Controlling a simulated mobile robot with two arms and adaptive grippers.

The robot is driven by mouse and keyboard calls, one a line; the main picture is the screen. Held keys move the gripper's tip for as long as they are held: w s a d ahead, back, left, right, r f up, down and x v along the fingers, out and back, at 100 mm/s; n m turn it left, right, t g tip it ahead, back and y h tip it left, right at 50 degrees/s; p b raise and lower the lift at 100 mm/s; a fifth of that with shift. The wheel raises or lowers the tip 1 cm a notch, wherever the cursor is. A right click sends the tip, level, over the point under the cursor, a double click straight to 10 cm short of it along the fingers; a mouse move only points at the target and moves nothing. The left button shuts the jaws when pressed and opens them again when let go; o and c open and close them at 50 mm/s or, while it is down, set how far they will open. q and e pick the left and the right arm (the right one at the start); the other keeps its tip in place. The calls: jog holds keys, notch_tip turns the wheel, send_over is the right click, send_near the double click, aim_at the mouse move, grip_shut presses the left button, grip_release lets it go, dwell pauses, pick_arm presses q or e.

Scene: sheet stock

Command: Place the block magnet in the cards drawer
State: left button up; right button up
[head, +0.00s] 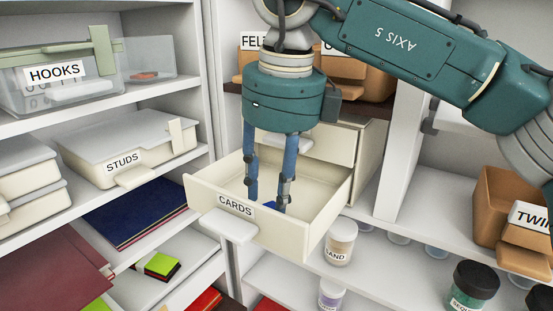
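The cream cards drawer (288,237), labelled CARDS, is pulled out of its cabinet and open at the top. My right gripper (267,204) points down into it, its two blue-grey fingers apart with a clear gap between them. My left gripper is not in view.
The STUDS box (130,145) and HOOKS bin (60,85) stand on shelves at left. A SAND jar (340,242) stands below the drawer to the right. An orange-brown TWINE-like bin (500,190) is at far right. The drawer floor around the fingers looks mostly clear.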

notch_tip(320, 180, up, 9)
jog(key=s+b, duration=0.1)
jog(key=shift+s+d, duration=0.15)
jog(key=shift+d, duration=0.15)
dwell(1.0)
